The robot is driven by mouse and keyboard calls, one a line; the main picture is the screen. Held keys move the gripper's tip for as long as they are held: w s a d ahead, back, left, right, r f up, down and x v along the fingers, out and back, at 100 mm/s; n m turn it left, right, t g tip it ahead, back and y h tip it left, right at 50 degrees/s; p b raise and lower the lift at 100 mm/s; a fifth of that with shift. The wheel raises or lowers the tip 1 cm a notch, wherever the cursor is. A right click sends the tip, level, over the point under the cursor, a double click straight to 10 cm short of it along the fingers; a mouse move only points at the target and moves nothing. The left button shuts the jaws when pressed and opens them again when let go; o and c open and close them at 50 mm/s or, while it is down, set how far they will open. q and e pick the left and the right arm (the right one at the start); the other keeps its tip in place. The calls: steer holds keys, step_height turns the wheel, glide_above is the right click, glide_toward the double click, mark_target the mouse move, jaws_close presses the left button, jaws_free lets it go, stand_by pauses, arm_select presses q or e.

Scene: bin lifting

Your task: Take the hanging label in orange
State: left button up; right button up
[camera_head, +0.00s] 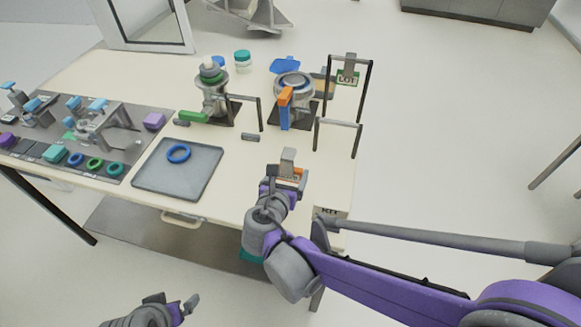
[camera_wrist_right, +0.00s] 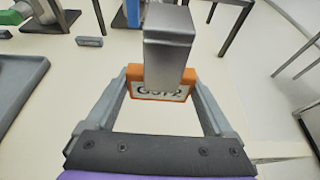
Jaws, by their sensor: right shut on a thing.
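The orange label (camera_head: 298,174) hangs below a grey metal block (camera_head: 288,157) near the table's right front part. My right gripper (camera_head: 284,178) is shut on it. In the right wrist view the orange label (camera_wrist_right: 160,93) sits between the two fingers of my right gripper (camera_wrist_right: 162,92), its lettering partly hidden by the grey block (camera_wrist_right: 168,45). The label looks raised above the tabletop. My left gripper (camera_head: 180,308) shows only in part at the bottom edge, with nothing seen in it; its opening is unclear.
A nearer rack (camera_head: 340,123) holds nothing visible. A grey tray (camera_head: 180,178) with a blue ring (camera_head: 178,153) lies left. Machines stand behind. The tabletop around the right gripper is mostly clear.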

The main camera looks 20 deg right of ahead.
steer(key=shift+s+a, duration=0.6)
steer(key=shift+s, duration=0.4)
steer(key=shift+s+a, duration=0.6)
steer(key=shift+s, duration=0.35)
